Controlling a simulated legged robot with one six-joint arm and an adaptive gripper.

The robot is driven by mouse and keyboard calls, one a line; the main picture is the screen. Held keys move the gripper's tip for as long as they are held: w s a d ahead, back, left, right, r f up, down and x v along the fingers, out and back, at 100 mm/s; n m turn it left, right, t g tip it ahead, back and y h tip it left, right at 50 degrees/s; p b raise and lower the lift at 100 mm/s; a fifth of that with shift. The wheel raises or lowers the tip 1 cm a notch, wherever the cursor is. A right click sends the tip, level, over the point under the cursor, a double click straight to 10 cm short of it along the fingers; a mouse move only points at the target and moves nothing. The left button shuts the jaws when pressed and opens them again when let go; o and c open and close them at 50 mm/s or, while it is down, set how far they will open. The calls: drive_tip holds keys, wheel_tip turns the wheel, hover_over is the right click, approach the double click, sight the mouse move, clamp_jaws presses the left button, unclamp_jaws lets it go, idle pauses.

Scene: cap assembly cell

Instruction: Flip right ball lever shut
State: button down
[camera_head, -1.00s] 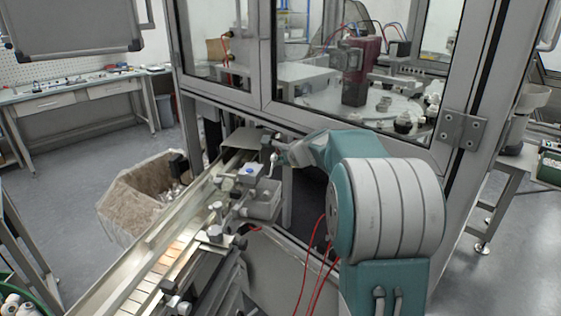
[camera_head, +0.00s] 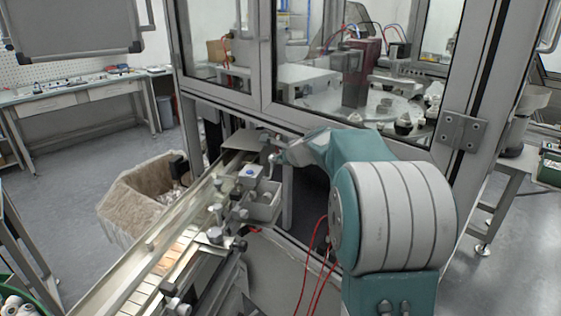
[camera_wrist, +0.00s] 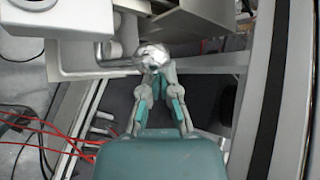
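The ball lever (camera_wrist: 152,55) shows in the wrist view as a shiny round ball, with a short grey arm on its left. In the head view its small pale ball (camera_head: 273,159) stands at the far end of the conveyor mechanism, on a thin rod. My gripper (camera_wrist: 160,73) has its fingers drawn together, with the tips right at the near edge of the ball. They look shut, with nothing clearly between them. Whether they touch the ball is unclear. In the head view the gripper (camera_head: 281,157) is small, just right of the ball.
A conveyor track (camera_head: 150,262) runs diagonally at the left. A grey open-topped tray (camera_head: 265,208) sits below the lever. The glazed machine frame (camera_head: 300,125) stands close behind my arm. Red hoses (camera_wrist: 55,128) hang at the left in the wrist view.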

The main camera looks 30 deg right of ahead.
drive_tip(key=shift+s+a+r, duration=0.25)
drive_tip(key=shift+s+a, duration=0.25)
drive_tip(key=shift+a, duration=0.05)
drive_tip(key=shift+s+a+r, duration=0.25)
drive_tip(key=shift+s+a, duration=0.25)
drive_tip(key=shift+s+a, duration=0.1)
drive_tip(key=shift+s, duration=0.05)
approach(272, 162)
drive_tip(key=v, duration=0.4)
drive_tip(key=shift+d+f, duration=0.1)
drive_tip(key=shift+d, duration=0.15)
drive_tip(key=shift+a, duration=0.1)
idle(0.5)
